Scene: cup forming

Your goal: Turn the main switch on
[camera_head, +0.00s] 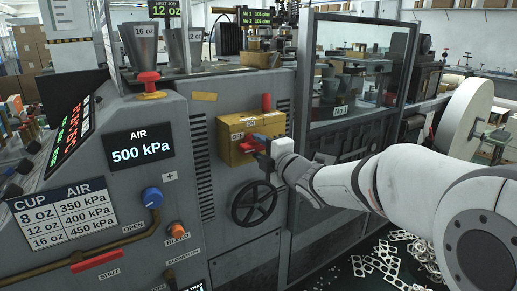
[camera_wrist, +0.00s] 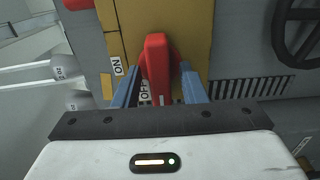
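The main switch is a yellow box (camera_head: 232,153) on the front of the grey machine, marked ON and OFF. It also shows in the wrist view (camera_wrist: 190,25). Its red handle (camera_wrist: 157,60) lies by the OFF label, away from the ON label (camera_wrist: 117,66). In the head view the handle is partly hidden by my gripper (camera_head: 262,143). My gripper's two blue fingers (camera_wrist: 160,85) are apart, one on each side of the handle, with narrow gaps showing. Contact with the handle cannot be made out.
A red peg (camera_head: 266,102) stands up at the box's top. A black handwheel (camera_head: 254,203) is just below the box. A framed glass guard (camera_head: 345,85) is to the right. The blue knob (camera_head: 152,197) and an air display reading 500 kPa (camera_head: 141,146) are left.

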